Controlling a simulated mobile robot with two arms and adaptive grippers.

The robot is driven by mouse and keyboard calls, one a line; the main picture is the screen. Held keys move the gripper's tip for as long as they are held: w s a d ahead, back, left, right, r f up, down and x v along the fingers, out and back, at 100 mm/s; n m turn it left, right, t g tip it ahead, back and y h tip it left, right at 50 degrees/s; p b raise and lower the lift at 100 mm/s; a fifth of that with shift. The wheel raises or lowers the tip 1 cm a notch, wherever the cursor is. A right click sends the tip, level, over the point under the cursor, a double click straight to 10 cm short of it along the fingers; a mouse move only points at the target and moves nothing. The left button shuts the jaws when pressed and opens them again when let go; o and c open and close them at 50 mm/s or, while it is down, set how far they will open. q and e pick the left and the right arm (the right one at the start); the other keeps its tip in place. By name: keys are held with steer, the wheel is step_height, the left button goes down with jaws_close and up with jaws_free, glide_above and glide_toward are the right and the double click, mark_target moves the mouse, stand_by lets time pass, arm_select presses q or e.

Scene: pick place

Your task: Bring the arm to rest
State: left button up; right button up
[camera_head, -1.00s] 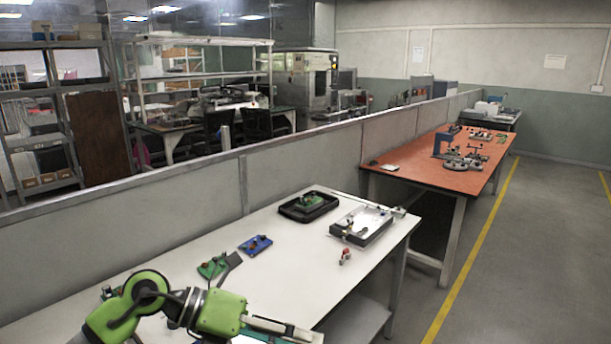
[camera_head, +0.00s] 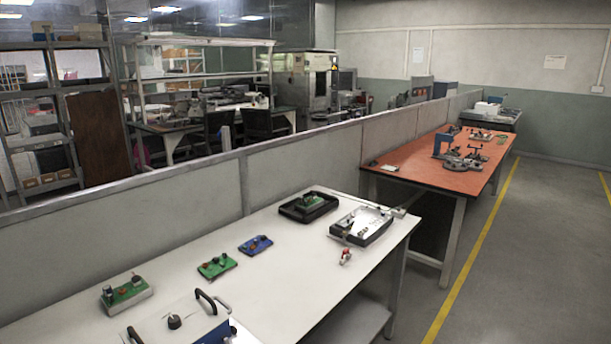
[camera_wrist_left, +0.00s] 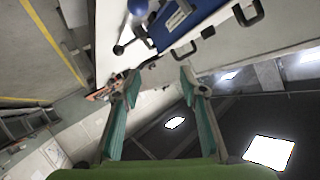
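My left gripper (camera_wrist_left: 157,84) shows only in the left wrist view. Its two fingers with teal pads stand apart, and nothing is between them. The view past it is tilted, with the ceiling lights at the right and the floor at the left. My left arm is out of the head view. My right gripper is in neither view. The white table (camera_head: 290,262) is clear of my arms in the head view. A blue and white case with black handles (camera_wrist_left: 188,18) shows beyond the fingers in the wrist view, apart from them.
On the white table are a green fixture (camera_head: 127,294), a green board (camera_head: 217,265), a blue board (camera_head: 256,245), a black tray (camera_head: 290,208), a metal tray (camera_head: 346,234) and a small red-white part (camera_head: 345,257). An orange table (camera_head: 420,177) stands behind. The floor at right is free.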

arm_select(q)
steer(key=s+f+n+g, duration=0.1)
steer(key=s+f+g, duration=0.5)
steer(key=s, duration=0.5)
steer(key=s+f+n+g, duration=0.2)
steer(key=s+f+g, duration=0.2)
steer(key=s+f, duration=0.65)
steer(key=s+f+g, duration=0.1)
steer(key=s+f, duration=0.1)
steer(key=f, duration=1)
steer(key=s+f, duration=0.2)
steer(key=f, duration=1.1)
steer(key=s+a+f+g, duration=0.1)
steer(key=s+a+f, duration=0.2)
steer(key=s+f, duration=1.3)
steer(key=shift+s+m+g, duration=0.3)
steer(key=shift+s, duration=0.05)
